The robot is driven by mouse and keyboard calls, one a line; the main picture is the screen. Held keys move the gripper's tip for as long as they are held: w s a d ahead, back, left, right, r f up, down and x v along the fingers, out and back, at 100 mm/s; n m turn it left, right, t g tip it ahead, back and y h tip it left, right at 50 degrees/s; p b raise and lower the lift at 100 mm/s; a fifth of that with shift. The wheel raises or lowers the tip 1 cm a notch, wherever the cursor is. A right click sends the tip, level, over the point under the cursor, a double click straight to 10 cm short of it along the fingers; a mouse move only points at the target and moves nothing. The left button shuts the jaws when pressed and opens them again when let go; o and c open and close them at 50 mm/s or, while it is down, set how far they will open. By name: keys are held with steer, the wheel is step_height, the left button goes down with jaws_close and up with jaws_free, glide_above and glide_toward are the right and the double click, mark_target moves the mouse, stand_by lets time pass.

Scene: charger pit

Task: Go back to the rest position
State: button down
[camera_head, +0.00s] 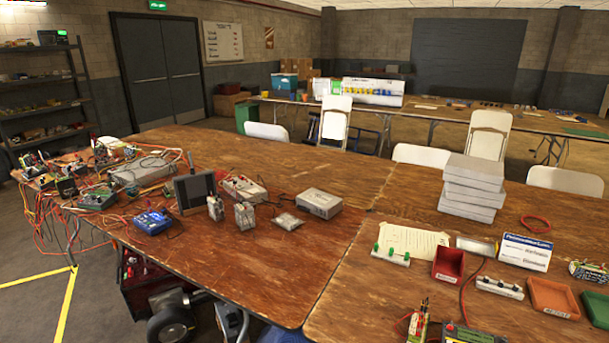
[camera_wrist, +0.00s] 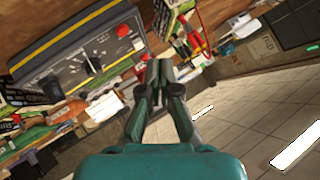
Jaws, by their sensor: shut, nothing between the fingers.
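My gripper (camera_wrist: 159,70) shows only in the wrist view, with its dark green fingers together and nothing between them. Its teal body fills the bottom of that view. The fingertips overlap a grey panel device (camera_wrist: 75,62) with a red round part (camera_wrist: 122,31) in the picture; I see no contact. The wrist view is tilted. The arm and gripper do not show in the head view.
In the head view, a wooden table (camera_head: 290,255) bears electronics, a stack of white boxes (camera_head: 473,187), a red bin (camera_head: 448,265) and an orange tray (camera_head: 553,297).

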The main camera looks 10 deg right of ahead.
steer(key=s+a+f+n+t+h, duration=0.1)
steer(key=s+a+f, duration=0.3)
steer(key=s+a, duration=0.45)
steer(key=s+a+f+n, duration=0.1)
steer(key=s+a+f, duration=0.3)
steer(key=s+a, duration=0.45)
steer(key=s+a+r+n+t, duration=0.1)
steer(key=s+r+n, duration=0.1)
steer(key=s, duration=0.5)
steer(key=s+a+r+n+t+y, duration=0.1)
steer(key=s+a+r+n, duration=0.1)
steer(key=s+r, duration=0.3)
steer(key=s+a+r+n, duration=0.2)
steer(key=s+r, duration=0.1)
steer(key=s, duration=0.6)
steer(key=shift+s+a+r+t+y, duration=0.2)
steer(key=shift+t+y, duration=0.1)
steer(key=shift+t, duration=0.1)
